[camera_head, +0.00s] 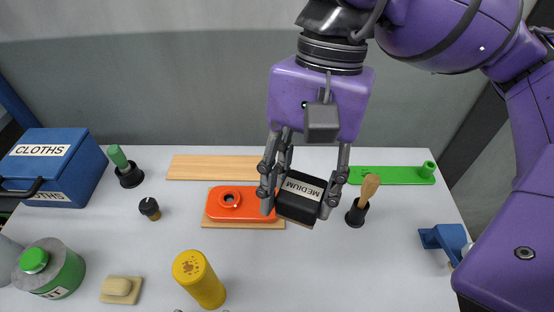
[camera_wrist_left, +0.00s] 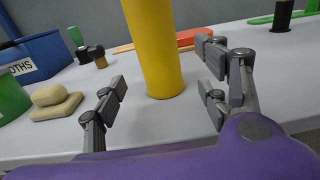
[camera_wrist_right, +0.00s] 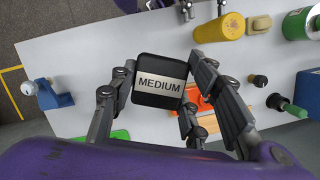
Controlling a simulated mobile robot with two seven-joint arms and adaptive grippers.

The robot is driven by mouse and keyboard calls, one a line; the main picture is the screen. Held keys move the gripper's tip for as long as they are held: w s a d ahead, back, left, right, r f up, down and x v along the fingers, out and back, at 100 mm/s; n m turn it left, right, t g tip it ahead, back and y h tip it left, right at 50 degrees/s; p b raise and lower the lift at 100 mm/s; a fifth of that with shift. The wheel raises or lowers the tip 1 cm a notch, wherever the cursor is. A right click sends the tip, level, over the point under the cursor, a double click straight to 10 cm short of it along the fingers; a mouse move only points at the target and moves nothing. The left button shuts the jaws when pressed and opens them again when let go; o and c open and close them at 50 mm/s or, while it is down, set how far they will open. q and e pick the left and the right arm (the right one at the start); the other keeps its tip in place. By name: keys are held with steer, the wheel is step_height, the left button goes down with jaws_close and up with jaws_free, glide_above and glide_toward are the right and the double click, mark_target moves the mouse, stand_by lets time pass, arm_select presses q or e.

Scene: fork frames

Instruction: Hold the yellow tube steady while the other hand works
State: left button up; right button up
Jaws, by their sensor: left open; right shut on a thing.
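The yellow tube (camera_head: 200,280) stands upright on the table at the front, with a dark mark on its top; it also shows in the left wrist view (camera_wrist_left: 155,55) and the right wrist view (camera_wrist_right: 219,26). My left gripper (camera_wrist_left: 165,95) is open, its fingers on either side of the tube's line, with gaps and no visible grip. In the head view only its tips show at the bottom edge. My right gripper (camera_head: 300,200) is shut on a black block labelled MEDIUM (camera_head: 301,200), held tilted above the table, back and right of the tube; it also shows in the right wrist view (camera_wrist_right: 160,80).
An orange plate (camera_head: 220,205) on a wooden board lies behind the tube. A beige block (camera_head: 121,290), a green-lidded canister (camera_head: 55,268) and a blue CLOTHS box (camera_head: 55,165) are left. A wooden-handled tool (camera_head: 364,198) and blue holder (camera_head: 445,240) are right. Table right of the tube is clear.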

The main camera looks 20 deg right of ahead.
mark_target(205, 305)
arm_select(q)
steer(key=shift+x, duration=3.35)
steer(key=shift+c, duration=0.2)
jaws_close()
